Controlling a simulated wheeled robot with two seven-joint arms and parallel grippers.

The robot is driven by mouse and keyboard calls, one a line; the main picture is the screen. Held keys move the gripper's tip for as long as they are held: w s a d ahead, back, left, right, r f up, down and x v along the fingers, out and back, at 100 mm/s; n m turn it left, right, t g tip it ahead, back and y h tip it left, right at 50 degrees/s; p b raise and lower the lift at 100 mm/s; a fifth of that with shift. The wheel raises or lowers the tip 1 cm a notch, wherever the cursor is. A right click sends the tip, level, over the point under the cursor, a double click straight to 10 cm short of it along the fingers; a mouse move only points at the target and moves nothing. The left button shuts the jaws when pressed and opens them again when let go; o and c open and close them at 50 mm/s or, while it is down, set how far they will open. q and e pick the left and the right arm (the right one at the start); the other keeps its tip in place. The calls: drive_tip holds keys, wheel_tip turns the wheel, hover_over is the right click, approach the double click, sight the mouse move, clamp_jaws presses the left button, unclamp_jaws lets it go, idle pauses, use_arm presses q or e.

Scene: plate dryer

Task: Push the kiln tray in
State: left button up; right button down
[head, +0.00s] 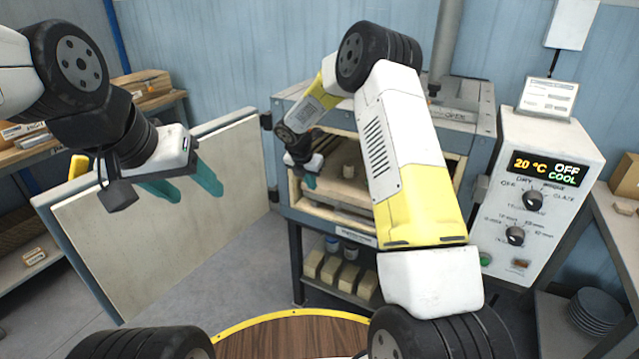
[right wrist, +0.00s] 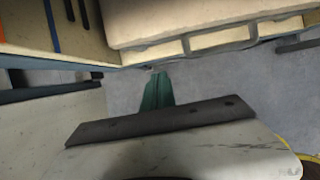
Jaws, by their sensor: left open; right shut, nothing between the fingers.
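The kiln (head: 478,130) stands at the back centre with its front open. The pale kiln tray (head: 340,190) is inside the opening, with a small block on it, and is partly hidden behind my right arm. In the right wrist view, what looks like the tray's front edge (right wrist: 205,42) runs across the top, with a metal frame and pale gaps. My right gripper (head: 311,181) is shut and empty in front of the opening's left part; its teal fingertips (right wrist: 158,78) are close to the edge, contact unclear. My left gripper (head: 185,186) is open and empty before the door.
The kiln door (head: 165,200) is swung wide open to the left. A control box (head: 545,190) reading 20 °C and OFF stands at the right. Pale blocks (head: 348,277) and jars sit on the shelf under the kiln. Dark plates (head: 597,308) are stacked lower right.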

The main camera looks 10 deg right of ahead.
drive_tip(key=s+d, duration=0.7)
drive_tip(key=d, duration=0.3)
drive_tip(key=s+d, duration=0.6)
drive_tip(key=d, duration=0.3)
drive_tip(key=shift+w+d+f, duration=0.75)
drive_tip(key=shift+w+f, duration=0.2)
drive_tip(key=shift+f, duration=0.55)
drive_tip(key=shift+w+d+f, duration=0.7)
drive_tip(key=shift+w+f, duration=0.3)
drive_tip(key=shift+f, duration=0.5)
drive_tip(key=shift+w+d+f, duration=0.75)
drive_tip(key=shift+w+f, duration=0.2)
drive_tip(key=shift+f, duration=0.55)
